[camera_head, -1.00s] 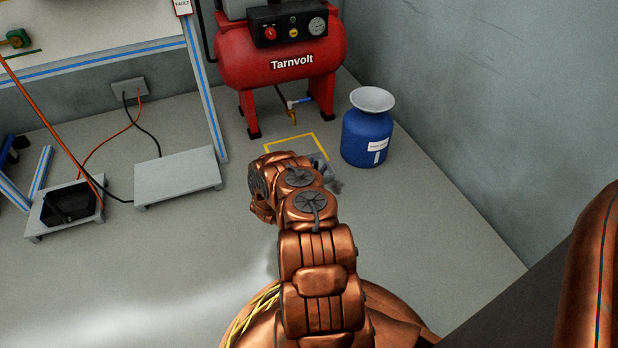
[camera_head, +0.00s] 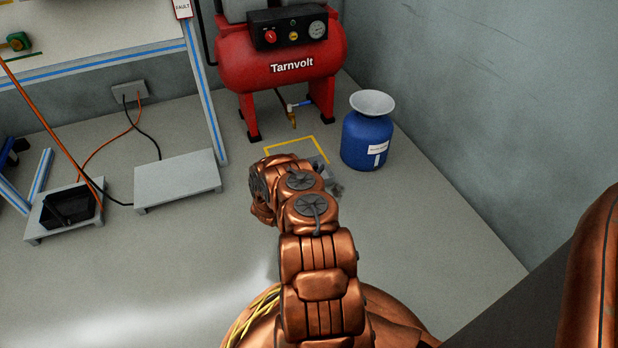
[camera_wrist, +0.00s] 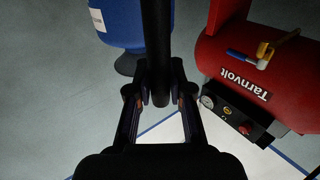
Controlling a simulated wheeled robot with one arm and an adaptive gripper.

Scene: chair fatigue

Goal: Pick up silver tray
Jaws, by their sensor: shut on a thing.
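My gripper (camera_head: 335,188) is mostly hidden behind my copper arm in the head view, near the yellow floor marking. In the wrist view its two fingers (camera_wrist: 160,95) are closed in on a long dark bar-like thing (camera_wrist: 156,40), which runs from between them to the top edge. This may be the silver tray seen edge-on, but it is too dark to be sure. In the head view a small grey patch (camera_head: 322,170) shows beside the gripper, partly hidden by the arm; I cannot tell whether it is the tray.
A yellow floor marking (camera_head: 297,139) lies before the red compressor (camera_head: 285,70). A blue drum (camera_head: 367,140) stands right of it, near the wall. A low grey platform (camera_head: 178,180) and another with a black box (camera_head: 70,208) stand left. The floor between is clear.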

